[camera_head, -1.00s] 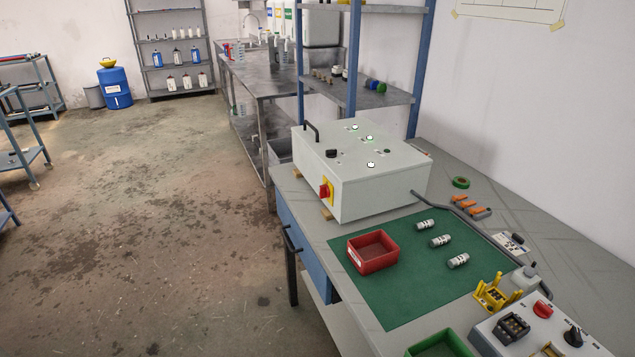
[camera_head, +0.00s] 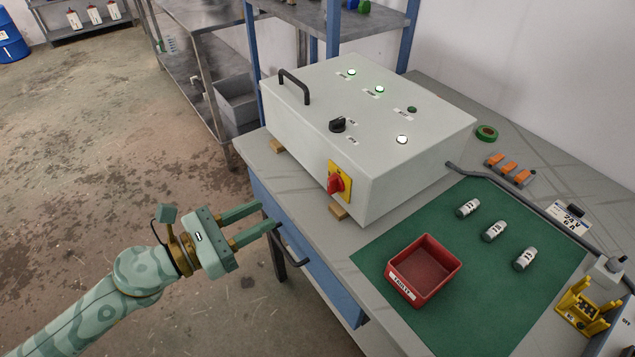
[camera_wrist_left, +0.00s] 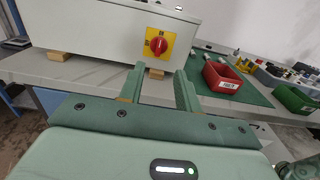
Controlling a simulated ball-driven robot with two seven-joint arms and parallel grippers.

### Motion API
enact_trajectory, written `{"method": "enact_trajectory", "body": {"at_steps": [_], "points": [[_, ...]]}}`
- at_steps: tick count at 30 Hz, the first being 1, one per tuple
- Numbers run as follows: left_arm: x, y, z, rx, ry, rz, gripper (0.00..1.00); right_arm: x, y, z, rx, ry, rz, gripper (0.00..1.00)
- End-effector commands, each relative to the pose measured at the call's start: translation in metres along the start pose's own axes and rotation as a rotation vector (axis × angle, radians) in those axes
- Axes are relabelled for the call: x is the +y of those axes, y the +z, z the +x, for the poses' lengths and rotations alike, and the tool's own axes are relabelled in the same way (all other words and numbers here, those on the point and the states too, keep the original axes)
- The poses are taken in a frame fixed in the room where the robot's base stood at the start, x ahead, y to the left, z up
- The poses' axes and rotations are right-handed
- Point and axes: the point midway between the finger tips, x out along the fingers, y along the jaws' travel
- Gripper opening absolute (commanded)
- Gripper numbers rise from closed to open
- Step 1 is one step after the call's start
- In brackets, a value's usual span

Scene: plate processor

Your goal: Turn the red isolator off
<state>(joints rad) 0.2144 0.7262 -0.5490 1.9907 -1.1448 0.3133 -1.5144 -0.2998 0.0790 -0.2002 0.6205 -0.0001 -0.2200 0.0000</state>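The red isolator (camera_head: 337,184) is a red rotary knob on a yellow plate, on the front face of a grey control box (camera_head: 400,113). In the left wrist view the isolator (camera_wrist_left: 158,45) sits ahead, just above the space between the fingertips. My left gripper (camera_head: 272,217) is open and empty, left of and below the isolator and apart from it. In the left wrist view the open fingers of the left gripper (camera_wrist_left: 160,75) point toward the box. My right gripper is not in view.
The box stands on wooden blocks (camera_head: 338,212) on a grey bench. A red tray (camera_head: 424,270) and several small cylinders (camera_head: 494,231) lie on a green mat (camera_head: 478,290). The bench's drawer handle (camera_head: 290,250) is close below the left fingers.

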Motion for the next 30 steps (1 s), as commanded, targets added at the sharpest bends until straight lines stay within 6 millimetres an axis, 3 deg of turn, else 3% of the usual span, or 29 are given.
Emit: {"method": "enact_trajectory", "body": {"at_steps": [9,15,21,30], "points": [[0.001,0.004,0.081,-0.005,0.003,-0.002,0.34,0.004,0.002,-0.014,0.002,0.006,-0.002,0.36],[0.001,0.001,0.121,-0.001,0.003,-0.004,0.34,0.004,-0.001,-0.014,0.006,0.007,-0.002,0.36],[0.001,0.000,0.139,0.000,0.004,-0.005,0.34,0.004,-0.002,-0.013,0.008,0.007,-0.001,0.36],[0.001,0.000,0.141,0.000,0.004,-0.006,0.34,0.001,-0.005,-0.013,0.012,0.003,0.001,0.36]]}}
